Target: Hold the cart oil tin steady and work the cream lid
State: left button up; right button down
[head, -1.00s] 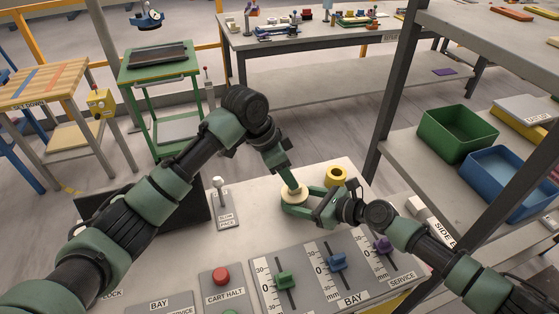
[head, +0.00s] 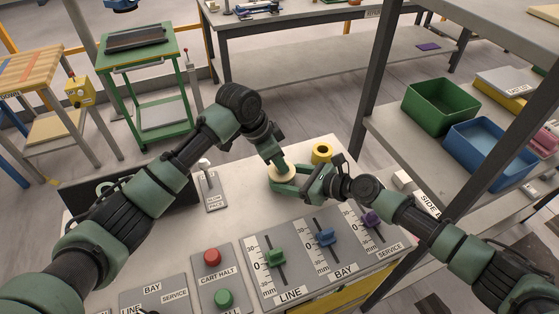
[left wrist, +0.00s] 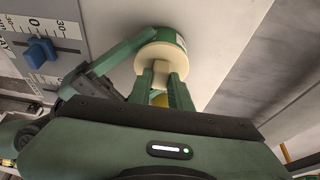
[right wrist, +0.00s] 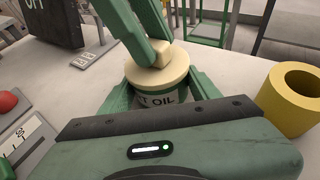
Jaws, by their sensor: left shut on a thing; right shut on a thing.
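My right gripper (head: 285,186) is shut around the tin's sides, low and level. My left gripper (left wrist: 163,78) comes down from above and is shut on the lid's small raised knob (right wrist: 163,53). In the head view the two grippers hide much of the tin.
A yellow ring (head: 322,152) stands just behind the tin. Slider panels with green (head: 275,257), blue (head: 325,236) and purple (head: 370,218) knobs lie in front. A red button (head: 212,257) and a small lever (head: 206,170) are to the left. A shelf with bins (head: 438,106) stands right.

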pick_arm(q)
jog(key=shift+r, duration=0.15)
grip_shut()
jog(key=shift+r, duration=3.9)
pick_arm(e)
jog(key=shift+c, duration=1.4)
grip_release()
jog(key=shift+d, duration=0.1)
jog(key=v, duration=1.2)
jog(key=shift+w, duration=0.1)
